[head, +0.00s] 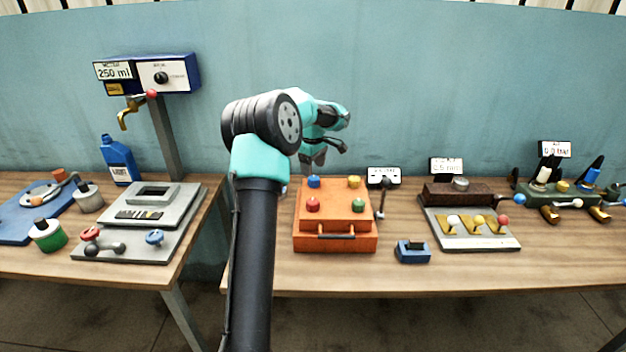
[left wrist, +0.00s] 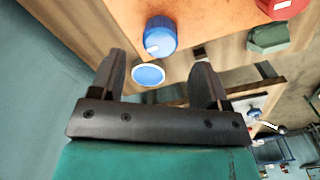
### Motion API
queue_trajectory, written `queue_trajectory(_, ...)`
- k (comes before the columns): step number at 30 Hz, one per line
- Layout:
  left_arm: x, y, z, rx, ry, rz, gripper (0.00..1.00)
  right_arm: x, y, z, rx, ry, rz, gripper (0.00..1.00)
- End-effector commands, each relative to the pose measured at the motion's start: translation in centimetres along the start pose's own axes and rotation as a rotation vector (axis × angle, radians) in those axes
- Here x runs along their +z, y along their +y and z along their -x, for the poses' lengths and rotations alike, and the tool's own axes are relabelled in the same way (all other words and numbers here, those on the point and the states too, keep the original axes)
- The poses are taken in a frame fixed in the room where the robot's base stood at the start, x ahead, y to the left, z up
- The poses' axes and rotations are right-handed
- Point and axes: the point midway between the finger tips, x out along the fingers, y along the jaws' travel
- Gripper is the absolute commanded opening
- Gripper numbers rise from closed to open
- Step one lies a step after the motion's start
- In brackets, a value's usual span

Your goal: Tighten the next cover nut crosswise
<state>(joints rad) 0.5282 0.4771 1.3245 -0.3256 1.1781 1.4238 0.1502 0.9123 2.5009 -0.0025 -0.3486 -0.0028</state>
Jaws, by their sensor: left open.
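The orange box (head: 335,228) stands on the right-hand table with four coloured nuts on its top. The blue nut (head: 314,182) is at the back left, the yellow nut (head: 354,182) back right, the red nut (head: 312,204) front left and the green nut (head: 359,205) front right. My left gripper (head: 319,158) is open and empty above and behind the box's back edge. In the left wrist view a blue nut (left wrist: 161,38) with a white mark lies just beyond the open fingers, apart from them. My right gripper is not in view.
A black lever with a ball end (head: 382,195) stands right of the box, near a small display (head: 384,175). A blue block (head: 412,252) lies in front right. A grey plate with brass pieces (head: 478,238) is farther right. Table space before the box is clear.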

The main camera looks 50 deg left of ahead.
Motion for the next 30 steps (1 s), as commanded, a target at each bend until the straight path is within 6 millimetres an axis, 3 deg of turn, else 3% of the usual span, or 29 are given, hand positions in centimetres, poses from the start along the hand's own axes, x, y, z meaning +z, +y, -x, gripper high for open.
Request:
queue_trajectory(9, -0.1, 0.0, -4.6, -0.002, 0.001, -0.001, 0.69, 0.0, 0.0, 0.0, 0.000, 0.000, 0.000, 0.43)
queue_trajectory(21, -0.1, 0.0, -5.4, 0.001, 0.001, 0.000, 0.69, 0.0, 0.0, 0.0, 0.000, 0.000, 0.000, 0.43)
queue_trajectory(30, -0.1, 0.0, -5.4, 0.001, 0.001, 0.000, 0.43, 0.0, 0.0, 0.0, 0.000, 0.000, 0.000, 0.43)
